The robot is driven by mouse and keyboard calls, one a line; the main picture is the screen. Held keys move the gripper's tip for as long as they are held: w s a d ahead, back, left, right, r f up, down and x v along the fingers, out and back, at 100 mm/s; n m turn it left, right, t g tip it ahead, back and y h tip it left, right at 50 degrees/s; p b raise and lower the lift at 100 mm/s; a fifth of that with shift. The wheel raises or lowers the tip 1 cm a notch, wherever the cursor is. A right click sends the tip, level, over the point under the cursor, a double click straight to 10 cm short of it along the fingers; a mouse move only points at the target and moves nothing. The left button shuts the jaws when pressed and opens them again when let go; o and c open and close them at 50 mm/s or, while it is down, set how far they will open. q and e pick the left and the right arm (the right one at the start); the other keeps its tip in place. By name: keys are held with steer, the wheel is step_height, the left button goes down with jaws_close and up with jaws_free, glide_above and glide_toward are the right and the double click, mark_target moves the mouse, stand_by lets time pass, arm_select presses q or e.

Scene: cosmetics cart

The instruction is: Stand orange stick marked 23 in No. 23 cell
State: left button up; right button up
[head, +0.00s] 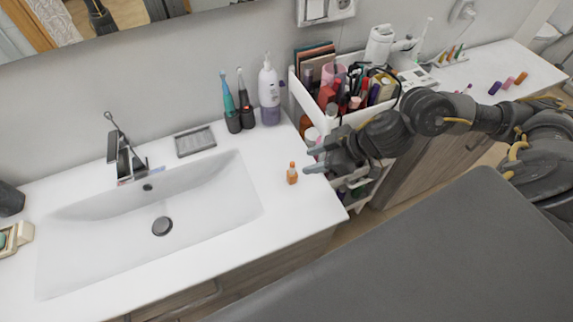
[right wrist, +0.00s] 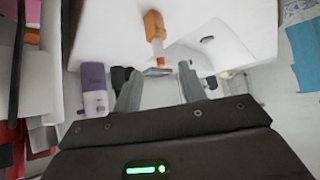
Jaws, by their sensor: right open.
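A short orange stick (head: 521,78) lies on the white counter at the far right, beside a pink one and a purple one; its marking is too small to read. A small white rack (head: 447,61) holding several coloured sticks stands at the back right; its cell numbers cannot be read. My right gripper (head: 311,161) is open and empty, left of the cart and far from that stick. In the right wrist view the bottle (right wrist: 154,24) is beyond the open fingers (right wrist: 158,82). My left gripper is out of view.
A white cart (head: 296,92) crowded with cosmetics stands beside the sink counter, behind my right forearm. A lilac pump bottle (head: 269,93), two electric toothbrushes (head: 233,118) and a soap dish (head: 195,141) are behind the sink (head: 100,215). The counter around the orange bottle is clear.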

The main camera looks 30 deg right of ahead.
mark_target(288, 171)
steer(key=x, duration=0.4)
steer(key=shift+s+d+f, duration=0.15)
steer(key=shift+f, duration=0.05)
steer(key=shift+w+f, duration=0.2)
steer(key=shift+a, duration=0.3)
steer(key=p+x, duration=0.1)
steer(key=x, duration=0.4)
steer(key=shift+w+f, duration=0.15)
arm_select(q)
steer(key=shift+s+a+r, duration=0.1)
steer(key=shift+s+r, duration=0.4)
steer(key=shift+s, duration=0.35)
arm_select(e)
steer(key=shift+d, duration=0.1)
jaws_close()
